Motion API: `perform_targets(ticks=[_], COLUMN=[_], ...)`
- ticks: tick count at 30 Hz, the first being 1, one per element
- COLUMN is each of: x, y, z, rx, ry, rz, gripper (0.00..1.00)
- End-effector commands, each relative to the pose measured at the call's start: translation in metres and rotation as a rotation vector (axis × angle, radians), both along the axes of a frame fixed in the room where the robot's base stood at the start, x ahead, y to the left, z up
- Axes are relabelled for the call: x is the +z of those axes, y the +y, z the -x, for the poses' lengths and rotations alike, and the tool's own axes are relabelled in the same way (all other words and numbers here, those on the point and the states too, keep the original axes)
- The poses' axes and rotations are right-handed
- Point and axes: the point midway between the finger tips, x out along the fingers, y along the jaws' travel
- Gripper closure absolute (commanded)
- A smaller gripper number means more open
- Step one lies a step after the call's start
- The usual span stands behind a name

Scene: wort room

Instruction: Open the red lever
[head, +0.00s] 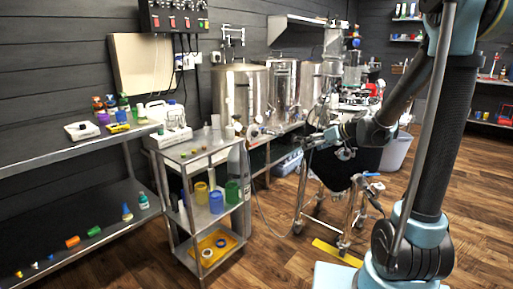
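I cannot make out a red lever for certain in the head view. The steel tanks (240,95) stand along the back wall, with small fittings low on their fronts, too small to tell apart. My arm comes down from the upper right, and my gripper (325,139) is at its end, in front of the steel bench right of the tanks. The gripper is small and dark against the clutter, so I cannot tell whether its fingers are apart or touching anything.
A steel cart (215,165) with cups and a yellow tray (217,246) stands left of centre. A steel table (75,150) runs along the left wall. A wheeled frame (350,205) stands below my arm, by a yellow floor piece (337,252). Wooden floor is clear at front centre.

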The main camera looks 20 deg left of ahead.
Motion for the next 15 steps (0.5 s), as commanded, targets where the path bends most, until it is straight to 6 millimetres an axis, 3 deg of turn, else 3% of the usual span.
perform_targets(ticks=[3,15], x=[-0.006,-0.037], y=[0.023,0.091], z=[-0.026,-0.092], rx=[0.035,0.113], ry=[-0.056,-0.247], rz=[-0.050,-0.216], gripper=[0.22,0.22])
